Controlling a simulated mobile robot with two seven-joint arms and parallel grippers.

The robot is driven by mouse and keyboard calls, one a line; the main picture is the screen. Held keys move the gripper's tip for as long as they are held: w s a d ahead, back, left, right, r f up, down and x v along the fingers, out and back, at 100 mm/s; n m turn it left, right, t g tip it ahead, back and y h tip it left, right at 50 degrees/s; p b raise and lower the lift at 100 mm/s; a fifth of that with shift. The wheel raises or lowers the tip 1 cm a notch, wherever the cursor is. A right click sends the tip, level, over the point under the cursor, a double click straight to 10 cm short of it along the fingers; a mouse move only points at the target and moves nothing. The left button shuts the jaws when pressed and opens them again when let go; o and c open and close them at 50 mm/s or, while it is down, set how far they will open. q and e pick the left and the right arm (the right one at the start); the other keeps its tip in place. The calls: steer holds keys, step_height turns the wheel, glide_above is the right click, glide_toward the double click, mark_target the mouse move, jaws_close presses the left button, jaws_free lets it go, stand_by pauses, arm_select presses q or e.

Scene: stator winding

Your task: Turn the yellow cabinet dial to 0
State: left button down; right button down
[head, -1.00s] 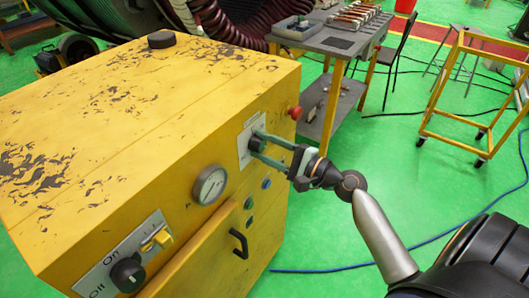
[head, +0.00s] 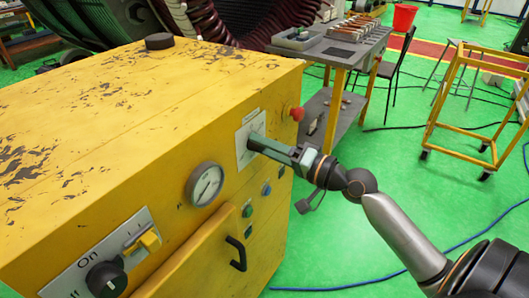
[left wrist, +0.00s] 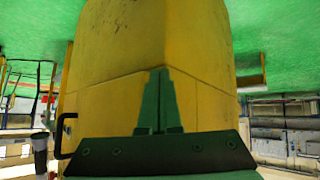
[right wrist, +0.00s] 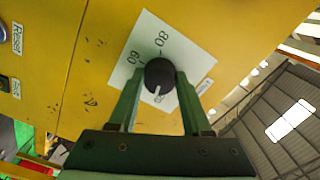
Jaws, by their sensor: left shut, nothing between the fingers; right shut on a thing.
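The yellow cabinet (head: 130,130) fills the left half of the head view. Its dial plate (head: 244,150) is on the front face near the right corner. In the right wrist view the black dial knob (right wrist: 159,74) sits on the white plate (right wrist: 185,48), with 60 and 80 readable and another mark partly covered. The knob's white pointer faces down in that picture. My right gripper (head: 262,143) is shut on the knob, a finger on each side (right wrist: 157,92). My left gripper (left wrist: 160,105) is shut and empty, in front of a yellow surface in the left wrist view; it is not in the head view.
A gauge (head: 205,184), a red button (head: 297,114), a black handle (head: 237,252) and an On/Off switch panel (head: 110,262) are on the cabinet front. A grey workbench (head: 335,45) and a yellow cart (head: 465,110) stand behind. Green floor is open at right.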

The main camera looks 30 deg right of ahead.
steer(key=shift+f+n+b, duration=0.2)
steer(key=shift+n+b, duration=0.2)
steer(key=shift+n, duration=0.6)
steer(key=shift+n+b, duration=0.4)
steer(key=shift+n, duration=0.6)
arm_select(q)
steer(key=shift+w+r+p, duration=0.3)
steer(key=shift+w+p, duration=0.1)
steer(key=shift+p, duration=0.55)
arm_select(e)
steer(key=shift+r+n, duration=0.1)
steer(key=shift+n, duration=5.6)
arm_select(q)
steer(key=shift+s+f, duration=0.25)
steer(key=shift+s, duration=0.05)
arm_select(e)
steer(key=shift+c, duration=1.7)
jaws_free()
arm_select(q)
steer(key=shift+s, duration=0.1)
arm_select(e)
steer(key=shift+s+d, duration=0.1)
